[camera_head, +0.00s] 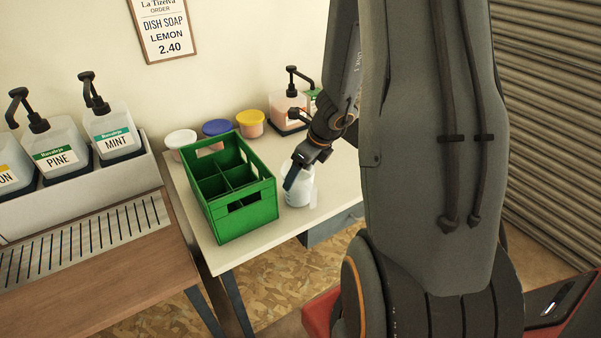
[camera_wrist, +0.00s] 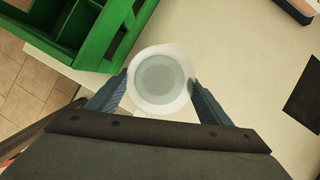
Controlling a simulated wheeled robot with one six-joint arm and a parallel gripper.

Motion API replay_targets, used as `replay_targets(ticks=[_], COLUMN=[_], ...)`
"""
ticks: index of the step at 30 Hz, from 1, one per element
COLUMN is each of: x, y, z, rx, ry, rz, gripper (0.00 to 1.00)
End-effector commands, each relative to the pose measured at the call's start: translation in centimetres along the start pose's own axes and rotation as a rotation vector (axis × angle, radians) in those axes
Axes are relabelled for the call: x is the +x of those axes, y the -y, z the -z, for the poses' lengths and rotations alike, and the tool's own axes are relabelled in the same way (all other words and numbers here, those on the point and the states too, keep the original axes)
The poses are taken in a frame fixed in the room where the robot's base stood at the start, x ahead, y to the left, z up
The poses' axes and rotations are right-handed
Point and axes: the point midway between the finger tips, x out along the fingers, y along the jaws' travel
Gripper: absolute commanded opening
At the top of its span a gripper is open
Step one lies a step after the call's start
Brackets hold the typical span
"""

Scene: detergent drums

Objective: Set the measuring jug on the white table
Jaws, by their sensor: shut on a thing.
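The measuring jug (camera_head: 298,190) is a pale, translucent vessel at the front of the white table (camera_head: 262,238), just right of the green crate. From above, in the wrist view, the jug (camera_wrist: 160,82) shows a round open mouth and a pale inside. My gripper (camera_head: 297,174) reaches down to it from the upper right. In the wrist view my gripper (camera_wrist: 158,92) has its two blue fingers on either side of the jug, shut on it. The jug looks upright. I cannot tell whether its base touches the tabletop.
A green divided crate (camera_head: 247,215) stands close at the jug's left. Tubs with white (camera_head: 181,140), blue (camera_head: 216,130) and yellow (camera_head: 250,121) lids and a pump bottle (camera_head: 287,108) line the back. A dark flat patch (camera_wrist: 304,94) lies right in the wrist view.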

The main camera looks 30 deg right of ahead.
Motion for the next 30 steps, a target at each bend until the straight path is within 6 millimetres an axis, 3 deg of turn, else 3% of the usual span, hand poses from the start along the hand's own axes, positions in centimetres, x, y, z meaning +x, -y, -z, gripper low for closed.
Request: replay_targets(ticks=[5, 6, 9, 21, 30], x=[0.3, 0.3, 0.2, -0.1, -5.8], y=[0.0, 0.0, 0.0, 0.0, 0.1], z=[0.1, 0.1, 0.1, 0.0, -0.1], rx=[0.0, 0.0, 0.0, 0.0, -0.001], ry=[0.001, 0.0, 0.0, 0.0, 0.002], rz=[0.0, 0.0, 0.0, 0.0, 0.003], gripper=[0.12, 0.76, 0.92, 0.92, 0.92])
